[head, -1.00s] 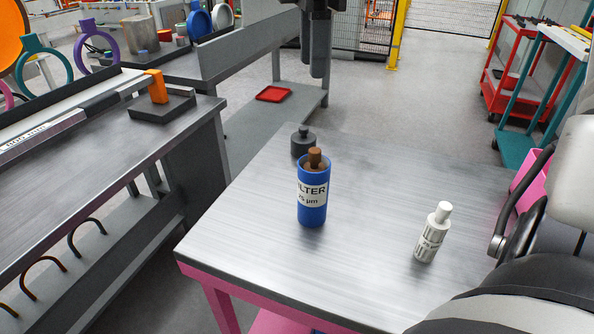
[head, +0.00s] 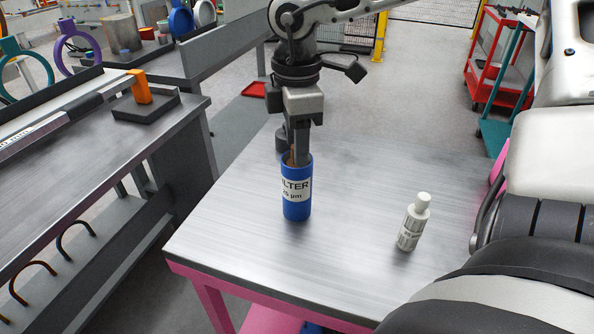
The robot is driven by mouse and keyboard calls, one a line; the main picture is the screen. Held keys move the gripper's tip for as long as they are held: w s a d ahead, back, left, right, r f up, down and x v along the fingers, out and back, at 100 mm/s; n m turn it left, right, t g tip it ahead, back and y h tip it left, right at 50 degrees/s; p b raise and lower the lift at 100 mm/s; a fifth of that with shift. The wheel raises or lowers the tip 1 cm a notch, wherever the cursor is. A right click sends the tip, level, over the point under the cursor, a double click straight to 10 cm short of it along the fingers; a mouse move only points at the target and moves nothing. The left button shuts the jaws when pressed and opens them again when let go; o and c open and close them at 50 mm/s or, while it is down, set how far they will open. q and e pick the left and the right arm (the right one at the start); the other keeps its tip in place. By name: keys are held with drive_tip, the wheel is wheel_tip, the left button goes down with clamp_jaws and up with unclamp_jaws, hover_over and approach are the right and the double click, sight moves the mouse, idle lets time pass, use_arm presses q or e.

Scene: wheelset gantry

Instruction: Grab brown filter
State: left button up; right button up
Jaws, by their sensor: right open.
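My left gripper is not in view.
A white bottle (head: 413,222) stands right of the blue cylinder on the metal table (head: 235,235). A dark grey object (head: 281,143) stands behind the cylinder, partly hidden by my gripper. The table's front and right areas are mostly clear. Another bench (head: 95,160) is at left.

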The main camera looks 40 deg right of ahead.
drive_tip(key=shift+f, duration=0.2)
clamp_jaws()
drive_tip(key=shift+r, duration=0.1)
